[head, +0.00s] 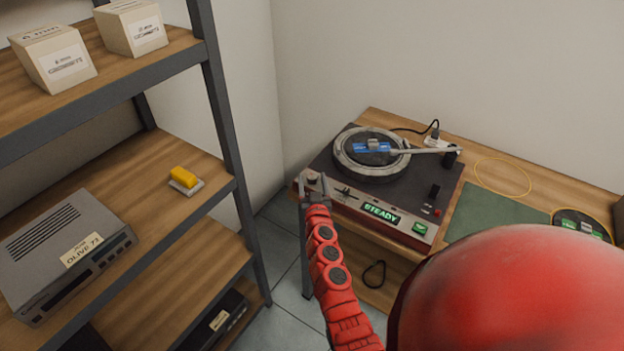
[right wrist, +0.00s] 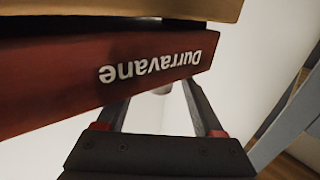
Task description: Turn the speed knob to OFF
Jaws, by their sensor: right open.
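The turntable (head: 400,190) stands on a wooden bench, with a lit "STEADY" display (head: 381,213) on its front panel. In the right wrist view, the turntable's red-brown front with "Durravane" upside down (right wrist: 158,68) crosses above the open fingers. My left gripper is not in view.
A metal-framed shelf (head: 222,110) stands at the left, holding boxes, a grey hifi unit (head: 65,255) and a yellow block (head: 183,177). A green mat (head: 490,215) lies right of the turntable. A black cable loop (head: 374,274) hangs below its front. Tiled floor shows between shelf and bench.

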